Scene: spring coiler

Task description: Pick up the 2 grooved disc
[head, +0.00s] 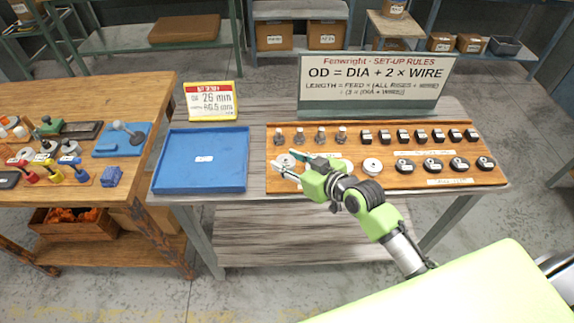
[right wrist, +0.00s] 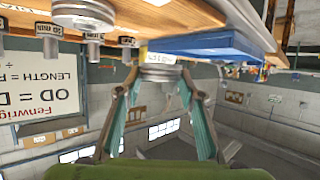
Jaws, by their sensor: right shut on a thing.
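A silver grooved disc (head: 286,160) is at the left end of the front row on the wooden rack (head: 330,179). My right gripper (head: 287,164) reaches in from the right and is shut on this disc. The right wrist view looks upside down; there the grooved disc (right wrist: 159,73) sits between the two teal-lined fingers (right wrist: 158,85) of my right gripper. I cannot tell whether the disc is clear of the rack. A second silver disc (head: 372,166) is farther right in the same row. The number on the held disc is not readable. My left gripper is not in view.
Metal pins (head: 321,137) and black blocks (head: 419,137) stand behind. An empty blue tray (head: 197,178) lies left of the rack. A yellow card (head: 210,101) and a rules sign (head: 374,83) stand behind.

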